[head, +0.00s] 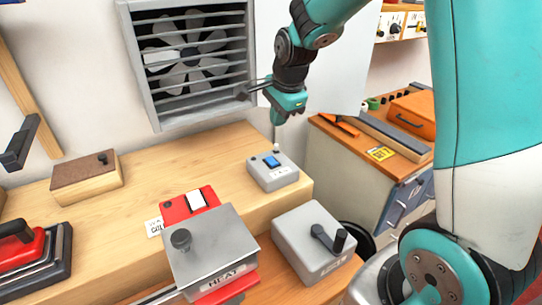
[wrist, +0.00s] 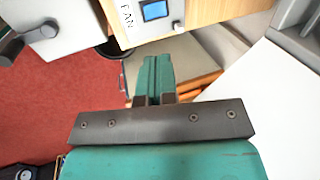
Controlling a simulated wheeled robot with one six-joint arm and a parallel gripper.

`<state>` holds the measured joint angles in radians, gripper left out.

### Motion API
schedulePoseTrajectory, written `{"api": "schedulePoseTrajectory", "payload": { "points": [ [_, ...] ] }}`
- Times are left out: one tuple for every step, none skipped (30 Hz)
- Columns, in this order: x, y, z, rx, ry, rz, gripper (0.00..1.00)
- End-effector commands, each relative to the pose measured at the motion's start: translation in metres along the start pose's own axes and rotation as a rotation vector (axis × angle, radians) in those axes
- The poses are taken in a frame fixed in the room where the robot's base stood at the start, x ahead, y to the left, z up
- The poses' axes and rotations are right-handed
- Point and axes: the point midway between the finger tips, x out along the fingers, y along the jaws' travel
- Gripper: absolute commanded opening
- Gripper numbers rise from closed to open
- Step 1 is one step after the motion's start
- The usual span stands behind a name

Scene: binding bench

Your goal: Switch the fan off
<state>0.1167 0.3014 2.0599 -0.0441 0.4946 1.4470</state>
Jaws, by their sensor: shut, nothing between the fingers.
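The fan (head: 192,57) sits behind a slatted grey frame in the wall, at the upper left of the head view; one still picture does not tell whether it turns. A small grey box (head: 283,180) with a blue rocker switch (head: 271,162) stands on the wooden bench's right end. In the wrist view this box reads FAN, and its blue rocker (wrist: 154,10) shows at the top edge. My gripper (head: 278,120) is shut and empty, above and apart from the box. Its closed fingers also show in the wrist view (wrist: 157,65). The rocker's tilt is unclear.
A grey HEAT box (head: 212,255) with a round knob and a red box (head: 178,207) with a white rocker stand left of the front. A grey box with a black crank (head: 300,250) stands in front. A wooden block (head: 85,182) lies left. Bench between is clear.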

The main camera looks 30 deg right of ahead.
Motion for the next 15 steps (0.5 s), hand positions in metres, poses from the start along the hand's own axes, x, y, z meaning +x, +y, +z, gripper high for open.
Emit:
{"api": "schedulePoseTrajectory", "payload": {
  "points": [
    [0.0026,-0.0017,-0.004,0.027,0.006,-0.001,0.0],
    [0.0031,-0.0023,-0.0051,0.037,0.008,-0.001,0.0],
    [0.0032,-0.0026,-0.0057,0.043,0.009,-0.002,0.0],
    [0.003,-0.0026,-0.0056,0.044,0.009,-0.002,0.0],
    [0.0028,-0.0025,-0.0054,0.043,0.009,-0.002,0.0],
    [0.0027,-0.0024,-0.0051,0.042,0.009,-0.002,0.0],
    [0.0026,-0.0024,-0.005,0.041,0.009,-0.002,0.0],
    [0.0026,-0.0023,-0.0048,0.041,0.008,-0.002,0.0],
    [0.0026,-0.0023,-0.0047,0.04,0.008,-0.002,0.0],
    [0.0027,-0.0022,-0.0045,0.039,0.008,-0.002,0.0],
    [0.0031,-0.0022,-0.0044,0.039,0.008,-0.001,0.0],
    [0.0043,-0.0021,-0.0043,0.039,0.007,0.0,0.0],
    [0.0057,-0.002,-0.0042,0.038,0.007,0.0,0.0],
    [0.0077,-0.002,-0.0042,0.038,0.007,0.001,0.0],
    [0.0114,-0.0021,-0.0041,0.037,0.007,0.001,0.0]
  ]
}}
